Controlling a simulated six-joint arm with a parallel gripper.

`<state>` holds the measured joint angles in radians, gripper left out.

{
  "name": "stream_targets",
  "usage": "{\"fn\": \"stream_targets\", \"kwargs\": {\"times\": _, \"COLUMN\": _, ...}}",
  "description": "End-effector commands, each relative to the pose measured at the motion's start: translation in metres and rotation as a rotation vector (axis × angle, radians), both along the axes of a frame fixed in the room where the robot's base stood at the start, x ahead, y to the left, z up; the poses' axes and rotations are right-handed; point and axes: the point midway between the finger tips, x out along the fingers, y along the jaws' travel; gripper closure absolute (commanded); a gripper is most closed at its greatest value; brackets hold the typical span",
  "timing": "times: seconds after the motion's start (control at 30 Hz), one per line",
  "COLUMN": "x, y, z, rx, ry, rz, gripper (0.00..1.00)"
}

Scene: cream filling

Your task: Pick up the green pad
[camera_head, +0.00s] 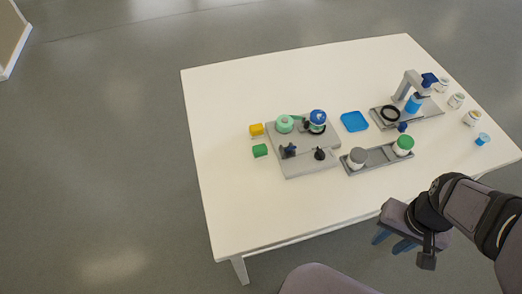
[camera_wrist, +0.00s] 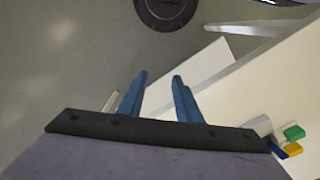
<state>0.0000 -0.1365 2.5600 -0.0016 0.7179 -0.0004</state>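The green pad (camera_head: 260,150) is a small green block lying on the white table, left of the grey fixture plate and just below the yellow pad (camera_head: 256,129). In the wrist view the green pad (camera_wrist: 294,132) shows at the right edge, beside the yellow pad (camera_wrist: 292,149). My gripper (camera_head: 395,243) is off the table's front edge at the lower right, far from the green pad. Its two blue fingers (camera_wrist: 160,92) are apart with nothing between them, so it is open and empty.
The grey fixture plate (camera_head: 307,164) holds a pale green round part and a blue-topped part. A grey tray (camera_head: 378,160) holds two jars. A blue square (camera_head: 354,121), a grey press stand (camera_head: 430,111) and several small jars stand further right. The table's left side is clear.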

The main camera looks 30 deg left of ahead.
Motion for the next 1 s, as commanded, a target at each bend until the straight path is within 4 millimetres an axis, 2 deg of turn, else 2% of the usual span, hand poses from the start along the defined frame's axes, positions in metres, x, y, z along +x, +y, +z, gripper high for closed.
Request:
{"fn": "stream_targets", "kwargs": {"times": 0.23, "x": 0.0, "y": 0.0, "z": 0.0, "rx": 0.0, "ry": 0.0, "rz": 0.0, "gripper": 0.69}}
{"fn": "stream_targets", "kwargs": {"times": 0.27, "x": 0.0, "y": 0.0, "z": 0.0, "rx": 0.0, "ry": 0.0, "rz": 0.0, "gripper": 0.64}}
{"fn": "stream_targets", "kwargs": {"times": 0.3, "x": 0.0, "y": 0.0, "z": 0.0, "rx": 0.0, "ry": 0.0, "rz": 0.0, "gripper": 0.54}}
{"fn": "stream_targets", "kwargs": {"times": 0.33, "x": 0.0, "y": 0.0, "z": 0.0, "rx": 0.0, "ry": 0.0, "rz": 0.0, "gripper": 0.53}}
{"fn": "stream_targets", "kwargs": {"times": 0.67, "x": 0.004, "y": 0.001, "z": 0.001, "rx": 0.002, "ry": -0.003, "rz": 0.001, "gripper": 0.53}}
{"fn": "stream_targets", "kwargs": {"times": 0.77, "x": 0.017, "y": 0.006, "z": 0.006, "rx": 0.009, "ry": -0.015, "rz": 0.003, "gripper": 0.53}}
{"fn": "stream_targets", "kwargs": {"times": 0.87, "x": 0.043, "y": 0.017, "z": 0.015, "rx": 0.024, "ry": -0.039, "rz": 0.007, "gripper": 0.53}}
{"fn": "stream_targets", "kwargs": {"times": 1.0, "x": 0.098, "y": 0.046, "z": 0.035, "rx": 0.065, "ry": -0.092, "rz": 0.017, "gripper": 0.53}}
